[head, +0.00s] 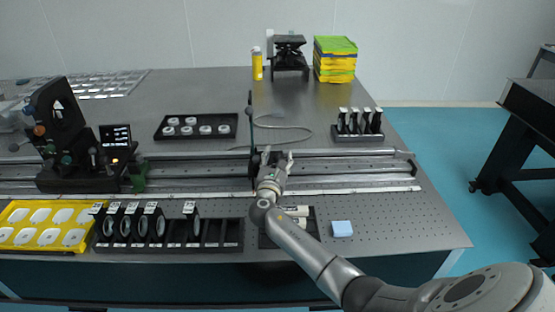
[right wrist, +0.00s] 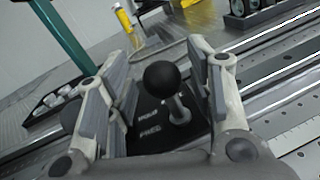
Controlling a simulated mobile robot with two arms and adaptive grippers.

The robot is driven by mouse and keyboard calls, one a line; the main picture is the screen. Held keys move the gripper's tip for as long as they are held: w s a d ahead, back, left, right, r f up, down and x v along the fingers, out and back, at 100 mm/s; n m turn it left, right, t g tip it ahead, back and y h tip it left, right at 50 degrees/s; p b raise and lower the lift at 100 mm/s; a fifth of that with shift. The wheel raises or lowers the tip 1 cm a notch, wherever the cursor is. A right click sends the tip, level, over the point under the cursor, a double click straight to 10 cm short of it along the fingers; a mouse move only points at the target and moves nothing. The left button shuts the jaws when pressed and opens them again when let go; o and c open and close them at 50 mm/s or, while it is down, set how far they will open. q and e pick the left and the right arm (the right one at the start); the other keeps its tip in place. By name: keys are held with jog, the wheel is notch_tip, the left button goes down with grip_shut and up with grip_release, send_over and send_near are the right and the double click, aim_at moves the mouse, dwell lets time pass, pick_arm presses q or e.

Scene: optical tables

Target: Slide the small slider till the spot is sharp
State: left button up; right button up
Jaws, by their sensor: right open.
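The small slider (right wrist: 150,130) is a black block with white lettering, seen in the right wrist view. A black ball knob (right wrist: 162,77) stands on a short metal stem on it. My right gripper (right wrist: 160,62) is open, with one finger on each side of the knob and gaps visible between. In the head view the right gripper (head: 275,157) is over the rail (head: 340,171) and largely hides the slider. A small dark display (head: 116,137) with white marks stands at the left; I cannot make out a spot. My left gripper is out of view.
A black optical unit (head: 58,125) stands on the rail's left. Lens holders (head: 131,220) in a rack and a yellow tray (head: 40,203) line the front left. A black tray (head: 195,126) lies behind the rail, and more holders (head: 358,121) stand back right. The rail's right stretch is clear.

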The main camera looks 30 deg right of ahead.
jog(key=v, duration=1.2)
jog(key=shift+a+f, duration=0.1)
